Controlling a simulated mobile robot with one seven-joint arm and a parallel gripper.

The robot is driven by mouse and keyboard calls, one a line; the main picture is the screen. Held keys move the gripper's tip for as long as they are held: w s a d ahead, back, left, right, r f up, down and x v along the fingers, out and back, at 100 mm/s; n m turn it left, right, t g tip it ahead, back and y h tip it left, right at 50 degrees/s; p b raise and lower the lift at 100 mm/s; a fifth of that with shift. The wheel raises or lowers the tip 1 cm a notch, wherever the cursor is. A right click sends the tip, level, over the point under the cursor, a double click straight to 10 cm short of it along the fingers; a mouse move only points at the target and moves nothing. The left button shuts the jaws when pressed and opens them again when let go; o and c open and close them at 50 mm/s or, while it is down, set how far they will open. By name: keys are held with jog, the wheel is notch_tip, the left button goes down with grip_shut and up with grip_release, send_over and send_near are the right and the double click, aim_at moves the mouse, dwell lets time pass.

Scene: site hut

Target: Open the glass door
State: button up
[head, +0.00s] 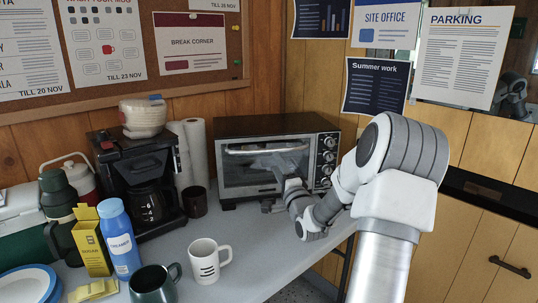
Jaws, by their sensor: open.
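The glass door (235,172) is the front of a silver toaster oven (272,124) on the counter against the back wall. The door looks shut and upright, with a bar handle (250,151) along its top edge. My arm reaches in from the right, and my gripper (270,203) is in front of the door's lower right part, below the handle. It is open and holds nothing that I can see. The fingertips are small and partly hidden by my wrist, so I cannot tell whether they touch the door. A pale reflection shows in the glass.
A coffee maker (128,160), paper rolls (193,150) and a dark brown cup (194,202) stand left of the oven. A white mug (208,262), green mug (153,285) and blue creamer bottle (119,238) stand nearer. The counter before the oven is mostly clear.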

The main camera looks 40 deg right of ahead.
aim_at(269, 151)
jog(key=b+x, duration=0.1)
jog(key=x, duration=0.7)
jog(key=shift+s, duration=0.1)
jog(key=shift+c, duration=0.2)
grip_shut()
dwell(1.0)
